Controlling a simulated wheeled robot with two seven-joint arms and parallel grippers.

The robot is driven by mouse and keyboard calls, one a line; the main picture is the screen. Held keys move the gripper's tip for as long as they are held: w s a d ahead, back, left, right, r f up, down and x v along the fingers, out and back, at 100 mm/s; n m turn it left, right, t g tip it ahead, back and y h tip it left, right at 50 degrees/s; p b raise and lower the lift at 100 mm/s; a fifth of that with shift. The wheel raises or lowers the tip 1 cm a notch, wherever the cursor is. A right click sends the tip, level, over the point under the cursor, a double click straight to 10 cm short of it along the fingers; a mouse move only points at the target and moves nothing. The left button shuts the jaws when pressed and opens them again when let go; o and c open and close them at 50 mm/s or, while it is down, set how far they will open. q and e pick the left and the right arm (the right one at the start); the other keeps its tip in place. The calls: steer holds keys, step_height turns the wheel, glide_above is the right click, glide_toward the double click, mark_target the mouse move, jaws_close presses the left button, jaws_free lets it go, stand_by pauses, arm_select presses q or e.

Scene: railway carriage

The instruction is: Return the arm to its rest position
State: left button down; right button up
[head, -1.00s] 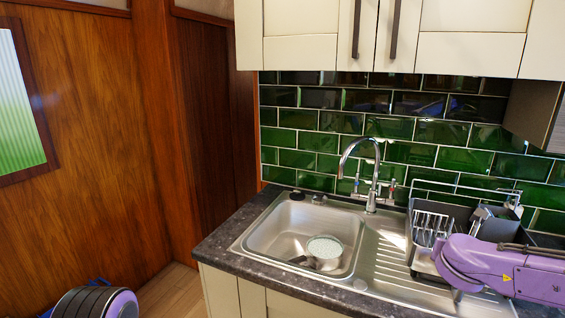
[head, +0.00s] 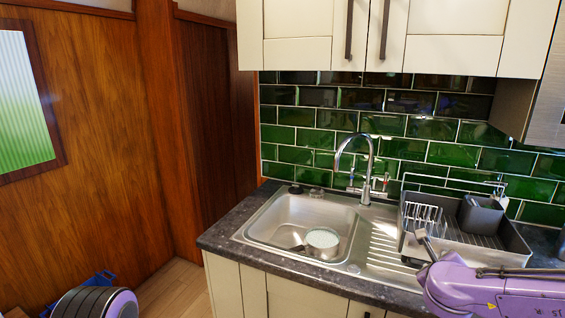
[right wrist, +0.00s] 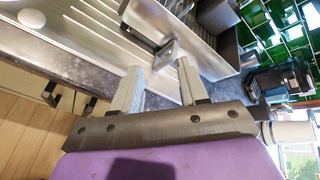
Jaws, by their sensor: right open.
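My right arm, purple, comes in at the lower right of the head view, in front of the dish rack (head: 515,257). Its gripper shows in the right wrist view (right wrist: 157,68), with two pale fingers spread apart and nothing held between them. Beyond the fingertips are the rack's metal edge and a small grey bracket; I cannot tell the exact gap to them. In the head view most of the right gripper is hidden or out of frame. My left gripper is not in view.
A steel sink (head: 258,232) holds a small round pan (head: 322,240). A tap (head: 368,165) stands behind it. The dark worktop edge (head: 290,272) runs in front, above cream cupboards (head: 292,298). Wall cupboards (head: 440,40) hang above.

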steer(key=s+a+f+n+g+y+b, duration=0.1)
steer(key=s+a+f+n, duration=0.1)
steer(key=s+f+n, duration=0.35)
steer(key=s+a+f+n, duration=0.2)
steer(key=f+n, duration=0.4)
steer(key=f, duration=0.4)
steer(key=s+a+f+n+g+y+b, duration=0.1)
steer(key=s+a+f+n, duration=0.1)
steer(key=s+f+n, duration=0.45)
steer(key=s+f+n+g+b, duration=0.1)
steer(key=s+f+n+g, duration=0.4)
steer(key=s+f, duration=1.2)
steer(key=s+n, duration=0.2)
steer(key=s, duration=0.2)
steer(key=shift+g+y, duration=0.4)
